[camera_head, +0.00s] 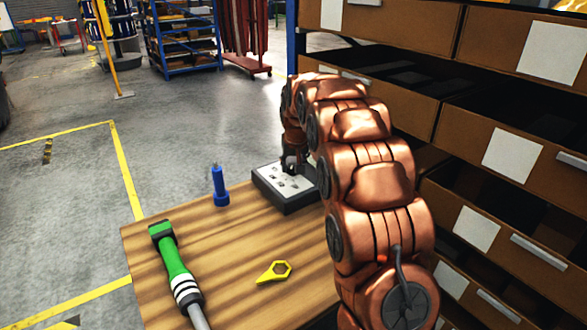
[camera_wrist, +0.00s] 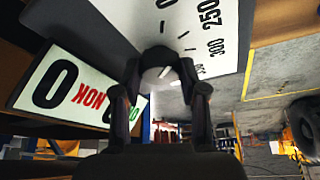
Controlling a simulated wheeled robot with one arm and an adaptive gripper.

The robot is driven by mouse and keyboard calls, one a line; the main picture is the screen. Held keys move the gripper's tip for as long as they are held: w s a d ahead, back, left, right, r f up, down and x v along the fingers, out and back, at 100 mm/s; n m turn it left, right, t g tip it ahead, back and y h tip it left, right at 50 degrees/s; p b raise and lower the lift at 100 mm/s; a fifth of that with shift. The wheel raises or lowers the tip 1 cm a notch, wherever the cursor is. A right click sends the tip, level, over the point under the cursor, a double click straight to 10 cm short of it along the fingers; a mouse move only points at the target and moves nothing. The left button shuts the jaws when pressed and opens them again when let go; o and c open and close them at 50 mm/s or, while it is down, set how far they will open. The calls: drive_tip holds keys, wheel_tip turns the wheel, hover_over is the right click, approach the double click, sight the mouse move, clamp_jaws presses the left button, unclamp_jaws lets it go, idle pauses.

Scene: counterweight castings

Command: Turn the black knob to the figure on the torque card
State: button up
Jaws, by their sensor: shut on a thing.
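The black knob (camera_wrist: 158,56) sits on a white dial face (camera_wrist: 205,22) in the wrist view. A short pale mark shows on the knob. Printed figures 250 and 300 and a partly hidden one lie right of it; the setting cannot be read. My gripper (camera_wrist: 161,78) has its two fingers on either side of the knob, shut on it. In the head view the dial box (camera_head: 291,200) stands at the table's back edge, with my gripper (camera_head: 291,161) over it, partly hiding the dial. I cannot make out a torque card with a readable figure.
A white sign (camera_wrist: 62,88) reads 0 and NOK in the wrist view. Brown drawers (camera_head: 490,100) stand close at right.

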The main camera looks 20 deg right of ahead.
drive_tip(key=m+h+b, duration=0.1)
drive_tip(key=m+b, duration=0.1)
drive_tip(key=m, duration=0.1)
drive_tip(key=m+g+h+b, duration=0.1)
drive_tip(key=m+b, duration=0.1)
drive_tip(key=m, duration=0.1)
drive_tip(key=shift+w+a+f+m, duration=0.1)
drive_tip(key=shift+w+f+m, duration=0.05)
drive_tip(key=shift+m, duration=0.15)
drive_tip(key=m+g+b, duration=0.1)
drive_tip(key=m, duration=0.1)
drive_tip(key=m+h, duration=0.1)
drive_tip(key=m, duration=0.1)
drive_tip(key=shift+m+g+b, duration=0.4)
drive_tip(key=shift+m, duration=0.3)
drive_tip(key=o, duration=1.1)
drive_tip(key=shift+o, duration=0.2)
drive_tip(key=shift+a+r, duration=0.1)
drive_tip(key=shift+r, duration=0.15)
drive_tip(key=w+v, duration=0.1)
drive_tip(key=v, duration=0.6)
drive_tip(key=shift+s, duration=0.3)
drive_tip(key=shift+a+r, duration=0.1)
